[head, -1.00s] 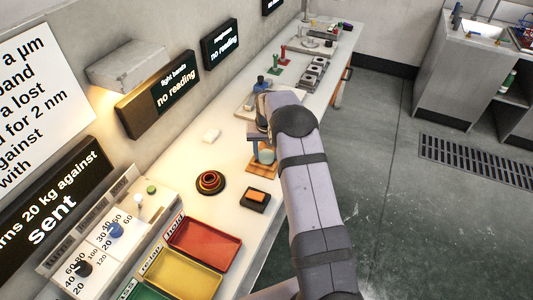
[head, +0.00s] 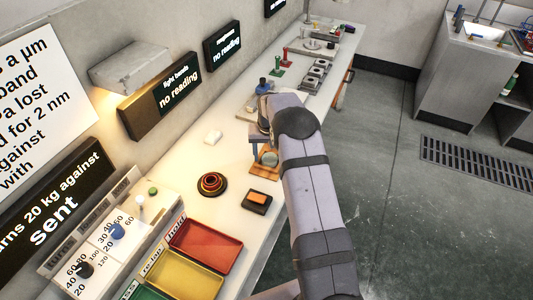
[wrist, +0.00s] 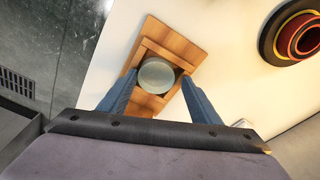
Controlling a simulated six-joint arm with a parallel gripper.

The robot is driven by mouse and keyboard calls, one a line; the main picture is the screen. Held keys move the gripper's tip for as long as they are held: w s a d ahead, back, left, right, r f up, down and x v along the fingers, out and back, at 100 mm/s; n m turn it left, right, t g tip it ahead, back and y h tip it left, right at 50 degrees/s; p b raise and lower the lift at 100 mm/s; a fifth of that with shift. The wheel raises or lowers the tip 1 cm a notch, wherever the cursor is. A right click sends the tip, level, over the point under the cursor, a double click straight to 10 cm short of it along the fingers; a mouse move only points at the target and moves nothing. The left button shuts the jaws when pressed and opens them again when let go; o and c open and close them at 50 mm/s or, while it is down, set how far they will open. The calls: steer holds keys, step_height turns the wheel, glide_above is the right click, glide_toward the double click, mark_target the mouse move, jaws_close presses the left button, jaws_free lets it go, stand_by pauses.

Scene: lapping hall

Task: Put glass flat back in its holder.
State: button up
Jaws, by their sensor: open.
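The glass flat (wrist: 156,76) is a pale, round disc. In the head view the glass flat (head: 270,159) and the holder (head: 262,172) show on the bench, partly hidden by my arm. My gripper (wrist: 157,78) is open, with one blue finger on each side of the glass flat. Whether the fingers touch the glass is unclear.
A round dark stand with red and orange rings (head: 212,184) and a black block with an orange top (head: 257,200) are near the holder. Red (head: 205,220) and yellow (head: 152,270) trays lie nearer. The bench between is clear.

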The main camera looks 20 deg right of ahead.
mark_target(268, 162)
steer(key=shift+s+d+b, duration=0.1)
steer(key=shift+s+b, duration=0.25)
step_height(268, 162, up, 11)
steer(key=b, duration=0.2)
steer(key=shift+s+a+r, duration=0.2)
steer(key=shift+s+a, duration=0.2)
steer(key=shift+s, duration=0.05)
steer(key=s+a+n, duration=0.1)
steer(key=s+a, duration=0.2)
steer(key=s, duration=0.8)
steer(key=s+a+f+n+g, duration=0.1)
steer(key=s+a, duration=0.3)
steer(key=s, duration=0.7)
steer(key=s+a+f+n, duration=0.1)
steer(key=s+a+n, duration=0.1)
steer(key=s, duration=0.9)
steer(key=shift+a+f+g+y, duration=0.25)
steer(key=shift+a+g+y, duration=0.05)
steer(key=shift+a, duration=0.5)
